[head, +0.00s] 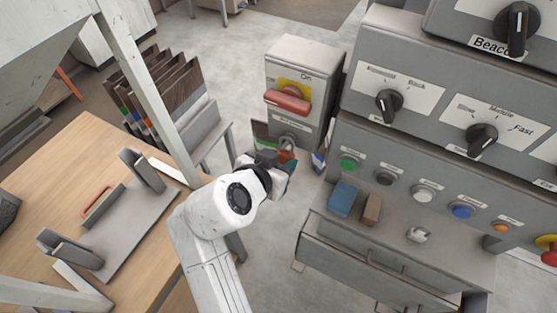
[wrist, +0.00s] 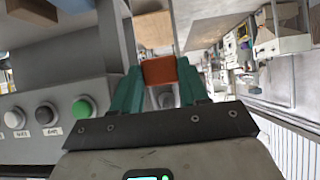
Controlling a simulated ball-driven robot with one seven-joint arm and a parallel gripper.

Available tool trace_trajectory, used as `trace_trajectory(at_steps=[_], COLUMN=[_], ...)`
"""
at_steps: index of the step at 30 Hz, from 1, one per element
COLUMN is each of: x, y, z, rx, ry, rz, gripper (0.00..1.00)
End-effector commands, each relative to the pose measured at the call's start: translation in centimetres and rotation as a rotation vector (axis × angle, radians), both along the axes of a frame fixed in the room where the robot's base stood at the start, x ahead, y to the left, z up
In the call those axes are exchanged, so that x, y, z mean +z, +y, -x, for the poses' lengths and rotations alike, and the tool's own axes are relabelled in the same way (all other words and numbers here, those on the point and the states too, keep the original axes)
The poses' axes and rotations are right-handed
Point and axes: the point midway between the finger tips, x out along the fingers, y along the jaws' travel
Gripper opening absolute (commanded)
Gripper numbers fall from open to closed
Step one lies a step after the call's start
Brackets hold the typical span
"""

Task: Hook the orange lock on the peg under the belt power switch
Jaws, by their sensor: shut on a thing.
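My gripper (head: 282,163) is shut on the orange lock (wrist: 160,72), which sits between its teal fingers in the wrist view (wrist: 158,86). In the head view the lock (head: 286,156) shows as a small orange-red patch, mostly hidden by the gripper. A grey loop (head: 288,143) shows just above it, at the bottom of the front of the belt power switch box (head: 305,60). The switch has a red handle (head: 287,102) on a yellow plate, set level. The peg is not clearly seen, and I cannot tell whether the lock's shackle is around it.
To the right stands the grey control panel (head: 400,135) with knobs and coloured buttons. Its ledge holds a blue block (head: 342,198) and a brown block (head: 371,208). A wooden table (head: 75,160) with a grey holder is on the left. Boards in a rack (head: 165,95) stand behind.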

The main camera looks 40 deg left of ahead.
Motion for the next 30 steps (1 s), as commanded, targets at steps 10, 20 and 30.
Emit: trace_trajectory(at_steps=[10,20,30], x=[0.0,0.0,1.1], y=[0.0,0.0,-0.3], z=[0.0,0.0,1.7], rx=[0.0,0.0,0.002], ry=[0.0,0.0,-0.001], rz=[0.0,0.0,-0.003], gripper=[0.53,0.73,0.73])
